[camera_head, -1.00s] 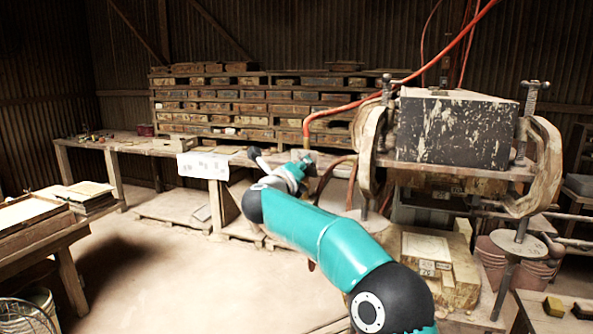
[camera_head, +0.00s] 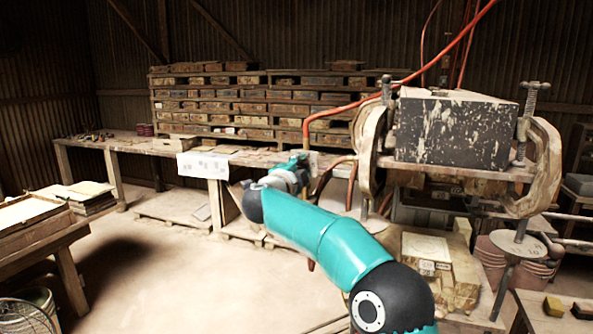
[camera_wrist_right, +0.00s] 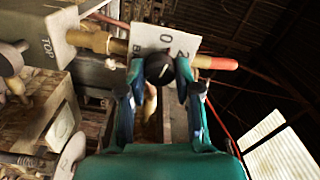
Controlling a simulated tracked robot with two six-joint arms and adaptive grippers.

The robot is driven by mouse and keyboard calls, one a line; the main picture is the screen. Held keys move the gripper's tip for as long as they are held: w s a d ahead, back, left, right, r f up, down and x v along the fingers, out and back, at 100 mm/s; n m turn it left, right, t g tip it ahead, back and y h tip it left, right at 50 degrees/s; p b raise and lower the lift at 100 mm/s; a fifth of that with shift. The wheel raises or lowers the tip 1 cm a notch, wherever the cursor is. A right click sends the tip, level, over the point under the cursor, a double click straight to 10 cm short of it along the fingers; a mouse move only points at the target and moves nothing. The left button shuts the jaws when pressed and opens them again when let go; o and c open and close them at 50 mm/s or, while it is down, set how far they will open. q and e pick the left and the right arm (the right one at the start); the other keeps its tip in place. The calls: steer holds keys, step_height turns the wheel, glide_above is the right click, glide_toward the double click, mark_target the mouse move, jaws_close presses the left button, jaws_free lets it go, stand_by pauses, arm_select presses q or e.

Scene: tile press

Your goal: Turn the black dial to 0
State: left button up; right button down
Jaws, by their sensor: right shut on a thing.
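The black dial (camera_wrist_right: 158,68) shows in the right wrist view as a dark round knob. It sits in front of a pale plate (camera_wrist_right: 150,36) with a "0" and what looks like a "2" on it. My right gripper (camera_wrist_right: 160,80) has its two fingers shut on the dial from both sides. Which mark the dial points to cannot be made out. In the head view my right gripper (camera_head: 301,162) is small beside the press, and the dial cannot be made out there. My left gripper is in neither view.
The press (camera_head: 455,130) stands right of the arm. Open floor (camera_head: 150,270) lies to the left.

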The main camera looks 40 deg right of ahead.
steer(key=shift+s+d+r+n, duration=0.1)
steer(key=shift+n, duration=0.55)
steer(key=shift+s+d+r+n, duration=0.1)
steer(key=shift+n, duration=0.55)
steer(key=shift+w+f, duration=0.1)
steer(key=c, duration=1.3)
jaws_free()
steer(key=o, duration=0.5)
steer(key=shift+d+f, duration=0.1)
steer(key=shift+f, duration=0.05)
steer(key=shift+w, duration=0.1)
steer(key=shift+a, duration=0.2)
steer(key=shift+s+a+n, duration=0.2)
steer(key=shift+a+n, duration=0.1)
steer(key=shift+a, duration=0.25)
steer(key=v, duration=1)
steer(key=shift+s+a, duration=0.2)
steer(key=shift+a, duration=0.15)
